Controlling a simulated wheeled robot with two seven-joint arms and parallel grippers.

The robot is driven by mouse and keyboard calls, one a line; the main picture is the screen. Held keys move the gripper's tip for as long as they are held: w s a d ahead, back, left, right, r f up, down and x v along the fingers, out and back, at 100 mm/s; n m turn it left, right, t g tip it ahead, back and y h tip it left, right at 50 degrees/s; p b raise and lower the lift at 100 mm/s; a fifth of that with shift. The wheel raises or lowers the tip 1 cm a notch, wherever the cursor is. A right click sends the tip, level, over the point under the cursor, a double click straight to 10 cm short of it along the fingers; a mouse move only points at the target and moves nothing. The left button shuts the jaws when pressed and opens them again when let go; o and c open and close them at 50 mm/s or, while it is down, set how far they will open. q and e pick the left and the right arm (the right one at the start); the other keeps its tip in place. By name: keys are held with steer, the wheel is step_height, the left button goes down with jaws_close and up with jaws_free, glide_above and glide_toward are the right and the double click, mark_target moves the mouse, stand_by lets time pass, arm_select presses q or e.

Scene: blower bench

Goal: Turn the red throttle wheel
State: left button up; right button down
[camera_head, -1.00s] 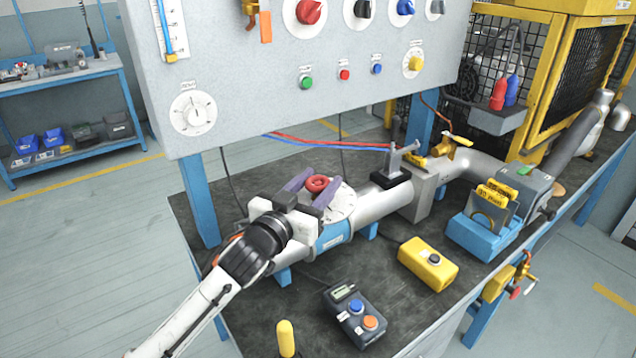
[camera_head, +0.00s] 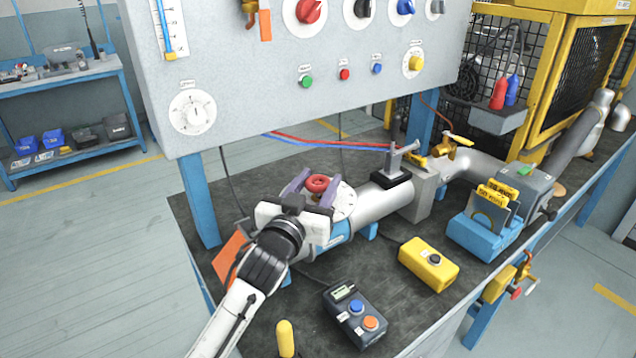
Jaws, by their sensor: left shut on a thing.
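The red throttle wheel (camera_head: 317,183) sits on top of a round pale dial plate (camera_head: 344,202) on the grey pipe. My left gripper (camera_head: 312,187) reaches in from the lower left, with its purple finger pads on either side of the wheel. It is shut on the wheel. The lower part of the wheel and part of the plate are hidden by the gripper. My right gripper is not in the picture.
A grey panel (camera_head: 260,110) with knobs and a gauge stands behind. A black control box (camera_head: 343,309), a yellow button box (camera_head: 428,262) and a blue card holder (camera_head: 475,240) stand on the bench, right of my arm. A clamp (camera_head: 398,162) rises from the pipe.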

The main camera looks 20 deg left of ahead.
arm_select(q)
steer(key=o, duration=1)
steer(key=shift+o, duration=0.2)
steer(key=s, duration=1)
steer(key=shift+s+a+b, duration=0.2)
steer(key=shift+b, duration=0.1)
steer(key=shift+a+f, duration=0.1)
